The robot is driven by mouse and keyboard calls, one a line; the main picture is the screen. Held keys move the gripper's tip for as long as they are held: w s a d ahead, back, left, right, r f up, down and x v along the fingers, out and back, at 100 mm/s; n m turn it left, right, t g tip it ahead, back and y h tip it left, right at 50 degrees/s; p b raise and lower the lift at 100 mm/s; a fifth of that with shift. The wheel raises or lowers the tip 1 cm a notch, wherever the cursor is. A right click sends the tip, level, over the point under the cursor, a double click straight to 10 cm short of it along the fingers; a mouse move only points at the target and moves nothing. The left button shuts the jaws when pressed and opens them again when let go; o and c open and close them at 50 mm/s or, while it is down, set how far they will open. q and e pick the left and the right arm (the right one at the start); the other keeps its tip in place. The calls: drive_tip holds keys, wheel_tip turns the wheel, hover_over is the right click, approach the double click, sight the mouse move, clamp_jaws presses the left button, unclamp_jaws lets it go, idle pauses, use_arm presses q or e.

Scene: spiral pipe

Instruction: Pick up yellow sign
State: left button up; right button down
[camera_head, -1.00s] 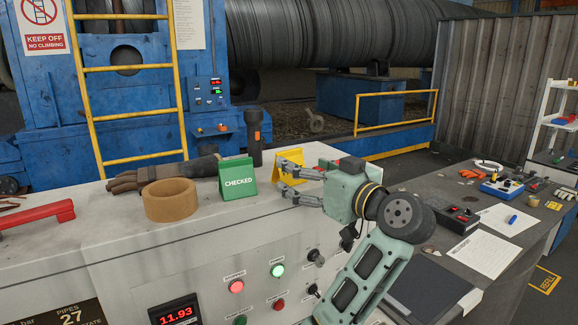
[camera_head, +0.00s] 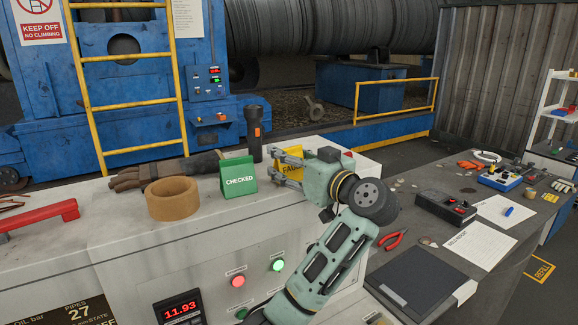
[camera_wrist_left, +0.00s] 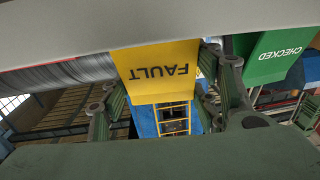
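The yellow FAULT sign (camera_head: 293,165) stands on the grey console top, just right of the green CHECKED sign (camera_head: 239,178). In the left wrist view the yellow sign (camera_wrist_left: 158,70) appears upside down, with the green sign (camera_wrist_left: 275,53) to its right. My left gripper (camera_head: 281,164) is open, its two fingers spread at the yellow sign and partly covering it in the head view. In the left wrist view the gripper (camera_wrist_left: 163,78) has a finger near each side edge of the sign. I cannot tell whether they touch it. My right gripper is not in view.
A black flashlight (camera_head: 254,133) stands upright behind the signs. A tan tape roll (camera_head: 173,199) and a work glove (camera_head: 145,175) lie to the left. A bench (camera_head: 400,245) with a control box (camera_head: 445,208), papers and red pliers (camera_head: 392,239) is to the right.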

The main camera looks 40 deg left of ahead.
use_arm(q)
drive_tip(key=c, duration=0.6)
drive_tip(key=shift+r, duration=0.15)
